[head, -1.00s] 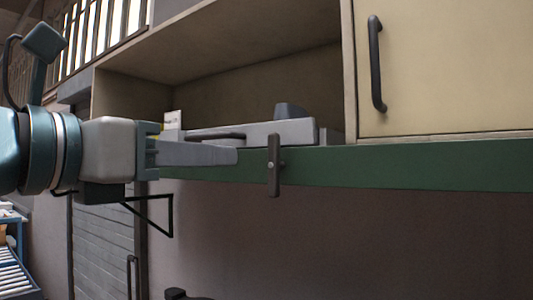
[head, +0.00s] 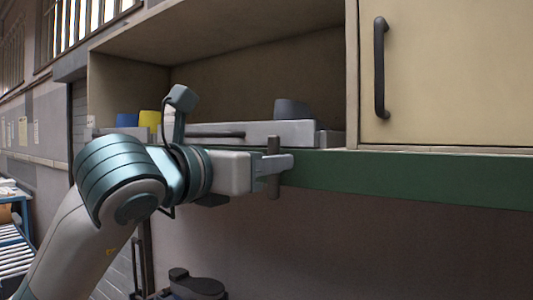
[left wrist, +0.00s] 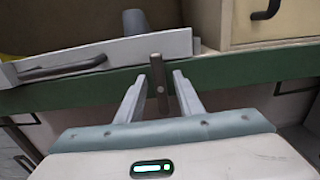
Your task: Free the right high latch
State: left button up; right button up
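The latch (head: 274,187) is a dark upright bar on the green shelf edge, its upper end standing in front of the grey tray front (head: 290,133). My left gripper (head: 282,163) is at the latch and partly hides its middle. In the left wrist view the latch (left wrist: 158,78) stands between the two fingers of my left gripper (left wrist: 160,77). The fingers are apart, with a gap visible on each side of the bar. The tray front (left wrist: 95,57) has a long dark handle. My right gripper is out of view.
A dark grey block (head: 291,109) shows above the tray, with blue (head: 127,120) and yellow (head: 149,120) pieces farther left. A closed cream cabinet door (head: 450,75) with a dark handle is at the right. The space below the green edge (head: 420,180) is largely open.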

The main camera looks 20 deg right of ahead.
pick_arm(q)
jog(key=shift+w+d, duration=0.1)
grip_shut()
